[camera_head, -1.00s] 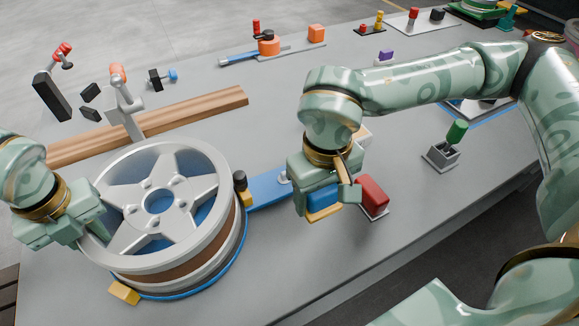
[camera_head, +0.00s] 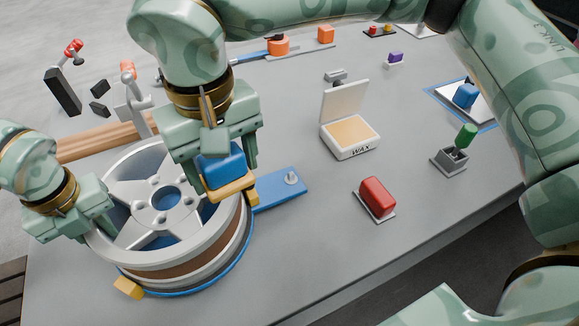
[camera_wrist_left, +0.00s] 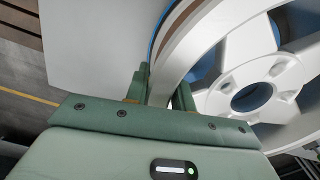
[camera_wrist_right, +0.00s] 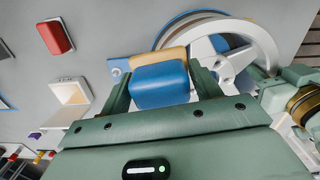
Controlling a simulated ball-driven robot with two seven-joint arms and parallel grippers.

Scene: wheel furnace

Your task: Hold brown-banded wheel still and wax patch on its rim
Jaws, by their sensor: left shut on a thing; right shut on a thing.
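The brown-banded wheel (camera_head: 165,245), silver with five spokes, lies face up on a blue-edged turntable (camera_head: 244,250) at left in the head view. My left gripper (camera_head: 88,222) is shut on its rim at the left; the left wrist view shows the rim (camera_wrist_left: 186,42) between the fingers. My right gripper (camera_head: 220,172) is shut on a blue block (camera_head: 222,166) with a yellow pad (camera_head: 232,190) below it. The pad is at the right part of the rim; I cannot tell whether it touches. The rim beneath it is hidden, and I cannot make out a patch.
An open white box marked WAX (camera_head: 348,148) with tan filling stands mid-table. A red block (camera_head: 376,197) and a green-handled tool (camera_head: 466,136) in a grey holder stand to its right. A blue arm (camera_head: 280,190) reaches right from the turntable. The front table is clear.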

